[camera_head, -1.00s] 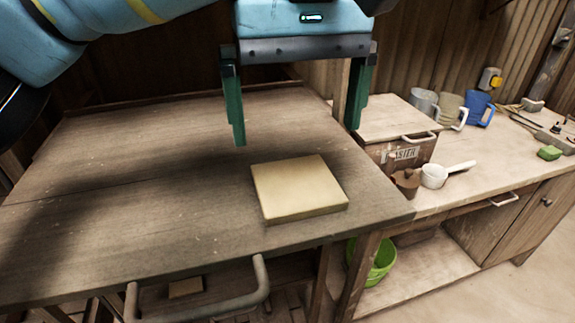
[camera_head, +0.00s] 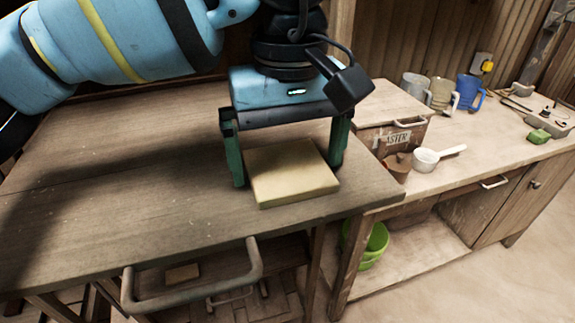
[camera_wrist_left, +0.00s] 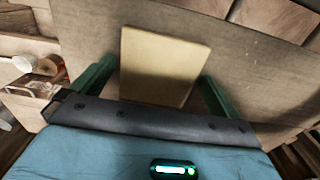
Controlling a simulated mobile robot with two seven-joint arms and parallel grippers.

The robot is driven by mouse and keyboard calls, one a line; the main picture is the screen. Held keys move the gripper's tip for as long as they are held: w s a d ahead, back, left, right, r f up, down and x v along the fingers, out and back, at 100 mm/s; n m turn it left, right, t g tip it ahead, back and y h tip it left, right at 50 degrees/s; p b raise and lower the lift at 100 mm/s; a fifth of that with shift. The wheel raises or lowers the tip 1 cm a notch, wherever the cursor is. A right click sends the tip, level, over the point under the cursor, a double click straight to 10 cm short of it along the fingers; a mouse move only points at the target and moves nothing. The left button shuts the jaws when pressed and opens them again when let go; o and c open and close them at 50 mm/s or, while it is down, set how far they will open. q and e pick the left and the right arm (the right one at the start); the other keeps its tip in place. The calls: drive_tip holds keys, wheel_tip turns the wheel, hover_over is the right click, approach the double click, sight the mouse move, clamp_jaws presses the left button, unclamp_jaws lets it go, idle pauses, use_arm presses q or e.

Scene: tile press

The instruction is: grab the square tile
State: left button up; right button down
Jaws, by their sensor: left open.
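The square tile (camera_head: 290,180) is pale yellow and lies flat on the dark wooden table near its front right corner. My left gripper (camera_head: 288,174) is open, with one green finger to the left of the tile and the other to its right, at the tile's back part. The left wrist view shows the tile (camera_wrist_left: 160,66) between the two green fingers, with a gap on each side. Whether the fingertips touch the tabletop cannot be told. My right gripper is not in view.
The wooden table (camera_head: 120,185) is clear left of the tile. A bar handle (camera_head: 195,298) juts out at its front. To the right, a workbench holds a wooden box (camera_head: 392,138), a white scoop (camera_head: 428,160), a brown pot (camera_head: 398,168) and mugs (camera_head: 468,92). Green bowls (camera_head: 376,243) sit below.

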sight(285, 169)
use_arm(q)
drive_tip(key=shift+f, duration=0.15)
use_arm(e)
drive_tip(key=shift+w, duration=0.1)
use_arm(q)
drive_tip(key=c, duration=0.7)
drive_tip(key=shift+c, duration=1.3)
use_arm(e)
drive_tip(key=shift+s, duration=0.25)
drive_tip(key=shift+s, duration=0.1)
use_arm(q)
drive_tip(key=shift+r, duration=1.55)
drive_tip(key=shift+s+a+r, duration=0.1)
drive_tip(key=shift+a+r, duration=0.1)
drive_tip(key=shift+r, duration=0.05)
drive_tip(key=s+a, duration=0.1)
drive_tip(key=a, duration=0.3)
drive_tip(key=s+a+r+b, duration=0.1)
drive_tip(key=s+a, duration=0.1)
drive_tip(key=a, duration=0.2)
drive_tip(key=s+a, duration=0.2)
drive_tip(key=a, duration=0.3)
drive_tip(key=shift+r+b, duration=0.15)
drive_tip(key=shift+b, duration=0.25)
drive_tip(key=shift+s+a+r, duration=0.1)
drive_tip(key=shift+s+a, duration=0.15)
drive_tip(key=shift+a, duration=0.55)
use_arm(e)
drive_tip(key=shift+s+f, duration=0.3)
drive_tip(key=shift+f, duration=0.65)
